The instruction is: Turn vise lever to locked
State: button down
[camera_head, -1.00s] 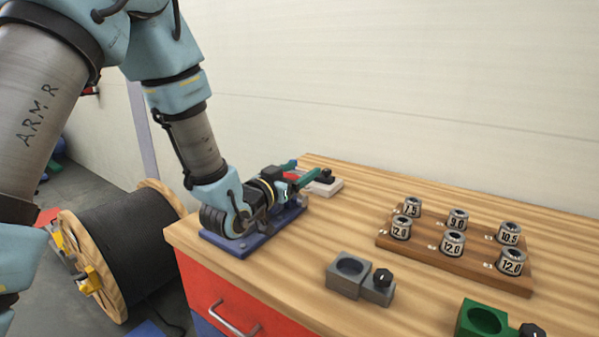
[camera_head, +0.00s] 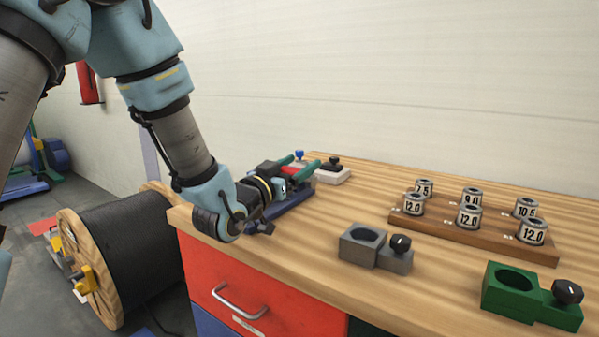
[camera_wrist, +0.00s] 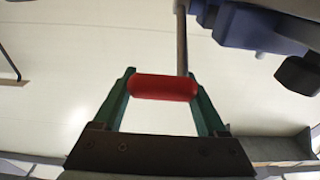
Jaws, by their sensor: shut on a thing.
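The vise lever's red grip (camera_wrist: 165,88) lies crosswise between the two green fingers of my gripper (camera_wrist: 160,80) in the wrist view. Its metal rod (camera_wrist: 182,45) runs up from the grip. In the head view my gripper (camera_head: 299,166) is shut on the red grip at the bench's far left corner. The blue vise base (camera_head: 285,213) shows partly under my wrist. Dark blue vise parts (camera_wrist: 250,28) show at upper right in the wrist view. My wrist hides much of the vise, and I cannot read the lock state.
A pale block with a black knob (camera_head: 333,174) stands close behind my gripper. A grey holder (camera_head: 362,250), a green holder (camera_head: 508,298) and a wooden rack of numbered dies (camera_head: 455,238) stand to the right on the bench (camera_head: 320,290). A cable drum (camera_head: 115,260) stands left of it.

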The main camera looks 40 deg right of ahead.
jog(key=shift+s+a+f+b, duration=0.1)
jog(key=shift+a+f+b, duration=0.2)
jog(key=shift+a+b, duration=0.05)
dwell(0.3)
grip_release()
jog(key=b+v, duration=1)
jog(key=b, duration=0.4)
jog(key=shift+a, duration=0.4)
jog(key=shift+s, duration=0.1)
